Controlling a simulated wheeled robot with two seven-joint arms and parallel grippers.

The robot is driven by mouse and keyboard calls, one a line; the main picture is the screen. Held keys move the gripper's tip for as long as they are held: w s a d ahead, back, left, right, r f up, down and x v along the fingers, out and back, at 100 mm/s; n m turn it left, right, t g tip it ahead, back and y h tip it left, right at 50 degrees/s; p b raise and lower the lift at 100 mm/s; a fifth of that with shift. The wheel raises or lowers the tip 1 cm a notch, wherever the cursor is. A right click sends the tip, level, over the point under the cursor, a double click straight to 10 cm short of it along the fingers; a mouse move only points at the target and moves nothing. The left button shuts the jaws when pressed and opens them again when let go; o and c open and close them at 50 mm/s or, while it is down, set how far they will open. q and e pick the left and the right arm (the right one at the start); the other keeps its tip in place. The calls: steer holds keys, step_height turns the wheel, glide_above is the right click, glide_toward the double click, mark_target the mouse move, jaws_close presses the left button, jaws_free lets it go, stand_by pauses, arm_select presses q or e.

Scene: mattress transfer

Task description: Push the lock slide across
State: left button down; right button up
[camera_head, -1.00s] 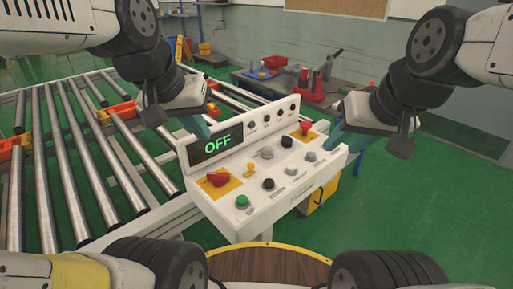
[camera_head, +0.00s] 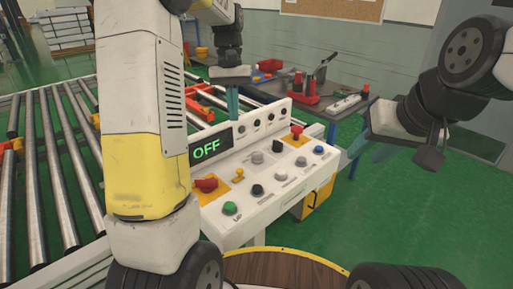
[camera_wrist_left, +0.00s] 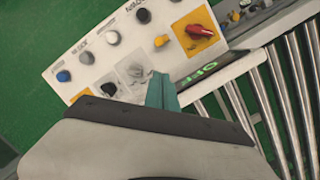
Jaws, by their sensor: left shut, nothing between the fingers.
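The white control panel (camera_head: 275,203) stands beside the roller conveyor, its display (camera_head: 208,148) reading OFF in green. A small yellow control (camera_head: 239,175), possibly the lock slide, sits next to a red knob (camera_head: 206,184) on a yellow plate. The yellow control also shows in the left wrist view (camera_wrist_left: 160,40). My left gripper (camera_head: 233,110) is shut and empty, pointing down near the display's top edge. Its teal fingers (camera_wrist_left: 161,92) show apart from the yellow control. My right gripper (camera_head: 353,152) hangs right of the panel; whether it is open cannot be told.
Other controls on the panel include a green button (camera_head: 230,208), a black knob (camera_head: 278,146) and a red knob (camera_head: 297,132). Roller conveyor (camera_head: 50,180) lies to the left. A workbench (camera_head: 345,105) with tools stands behind. Green floor to the right is clear.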

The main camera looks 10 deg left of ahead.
arm_select(q)
steer(key=shift+g, duration=0.7)
steer(key=w+f, duration=0.1)
steer(key=w+d+f, duration=0.1)
steer(key=w+f, duration=0.1)
steer(key=shift+w+d+f, duration=0.25)
steer(key=shift+d+f, duration=0.05)
steer(key=x, duration=1)
steer(key=shift+s+a+f, duration=0.15)
steer(key=shift+a+f, duration=0.05)
steer(key=shift+a, duration=0.05)
steer(key=shift+s+d, duration=0.15)
steer(key=shift+s, duration=1.1)
steer(key=shift+s+d+f, duration=0.1)
steer(key=shift+s+f, duration=0.1)
steer(key=shift+s, duration=0.4)
